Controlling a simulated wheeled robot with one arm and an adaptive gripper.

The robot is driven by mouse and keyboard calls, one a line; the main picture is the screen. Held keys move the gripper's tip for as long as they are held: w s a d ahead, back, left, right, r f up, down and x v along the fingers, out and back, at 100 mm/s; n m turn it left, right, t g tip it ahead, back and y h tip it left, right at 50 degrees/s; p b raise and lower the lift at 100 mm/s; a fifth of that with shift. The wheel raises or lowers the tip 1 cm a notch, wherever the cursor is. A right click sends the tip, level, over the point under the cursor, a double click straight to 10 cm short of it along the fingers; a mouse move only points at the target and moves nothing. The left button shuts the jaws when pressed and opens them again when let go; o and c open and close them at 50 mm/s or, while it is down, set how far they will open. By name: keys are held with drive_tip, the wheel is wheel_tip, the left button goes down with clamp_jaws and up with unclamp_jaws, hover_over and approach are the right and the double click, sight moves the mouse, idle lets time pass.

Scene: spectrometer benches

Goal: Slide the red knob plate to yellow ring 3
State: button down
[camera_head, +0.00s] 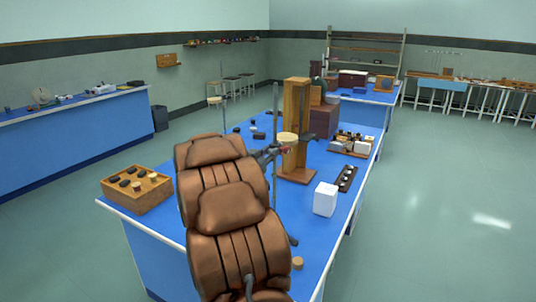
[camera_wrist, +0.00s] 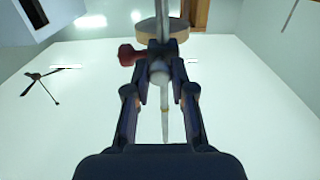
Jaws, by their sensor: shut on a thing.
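The red knob (camera_wrist: 127,54) shows left of my gripper's fingertips in the wrist view, and as a small red spot (camera_head: 284,150) in the head view. A round tan plate (camera_head: 287,138) sits beside the upright metal rod (camera_head: 275,195); its edge (camera_wrist: 200,42) also shows in the wrist view. My gripper (camera_wrist: 160,62) is shut on a grey collar-like part of the knob plate, on the rod. One faint yellowish band (camera_wrist: 164,108) shows on the rod below the collar in the wrist picture. Ring numbers cannot be read. My arm hides part of the bench and rod base.
A tall wooden stand (camera_head: 296,125) is close behind the rod. A white block (camera_head: 325,199) and a dark strip with white pieces (camera_head: 347,179) lie on the right of the blue bench (camera_head: 305,238). A wooden tray (camera_head: 138,205) sits at left. A second rod (camera_head: 223,112) stands farther back.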

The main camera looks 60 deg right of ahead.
drive_tip(key=c, duration=1)
unclamp_jaws()
drive_tip(key=shift+a, duration=0.1)
drive_tip(key=a, duration=1.2)
drive_tip(key=shift+s, duration=0.25)
drive_tip(key=shift+d, duration=0.1)
